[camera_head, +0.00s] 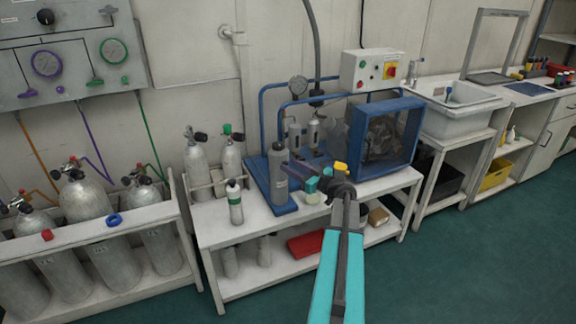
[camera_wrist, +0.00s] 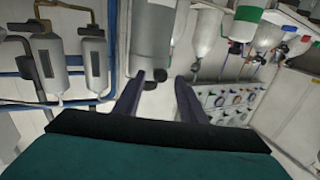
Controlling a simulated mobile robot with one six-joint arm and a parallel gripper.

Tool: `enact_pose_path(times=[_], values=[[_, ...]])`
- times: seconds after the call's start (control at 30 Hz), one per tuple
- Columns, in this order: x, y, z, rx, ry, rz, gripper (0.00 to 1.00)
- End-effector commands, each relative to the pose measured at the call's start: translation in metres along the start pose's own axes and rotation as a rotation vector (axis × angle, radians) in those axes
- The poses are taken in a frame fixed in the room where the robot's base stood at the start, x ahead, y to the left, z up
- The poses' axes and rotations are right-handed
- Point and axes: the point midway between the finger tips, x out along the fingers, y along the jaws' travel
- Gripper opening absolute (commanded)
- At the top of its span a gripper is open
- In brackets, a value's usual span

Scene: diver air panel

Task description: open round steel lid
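A grey upright cylinder (camera_head: 279,180) stands on the blue base of the compressor. Its round cap (camera_head: 278,147) at the top is the likeliest round steel lid, though I cannot be sure. In the wrist view, which is upside down, the cylinder (camera_wrist: 153,25) hangs at top centre with its capped end (camera_wrist: 150,66) toward my gripper. My gripper (camera_wrist: 157,88) is open, with the two dark fingers apart and nothing seen held. In the head view my gripper (camera_head: 290,163) is just right of the cylinder's top. Whether it touches is unclear.
The blue-framed compressor (camera_head: 385,135) and a switch box (camera_head: 368,70) stand close behind and right. A small green-banded bottle (camera_head: 235,203) stands left on the white bench (camera_head: 212,237). Large cylinders (camera_head: 83,200) fill a rack at far left. Green floor (camera_head: 450,265) is clear at right.

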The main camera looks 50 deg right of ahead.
Motion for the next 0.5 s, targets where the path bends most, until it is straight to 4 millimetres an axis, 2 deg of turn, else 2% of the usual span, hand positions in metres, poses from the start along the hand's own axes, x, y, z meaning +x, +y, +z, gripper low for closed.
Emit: enact_pose_path(times=[0.2, 0.5], values=[[0.016, 0.0, 0.0, 0.0, 0.0, -0.001, 0.37], [0.018, 0.0, 0.0, 0.0, 0.0, 0.0, 0.37]])
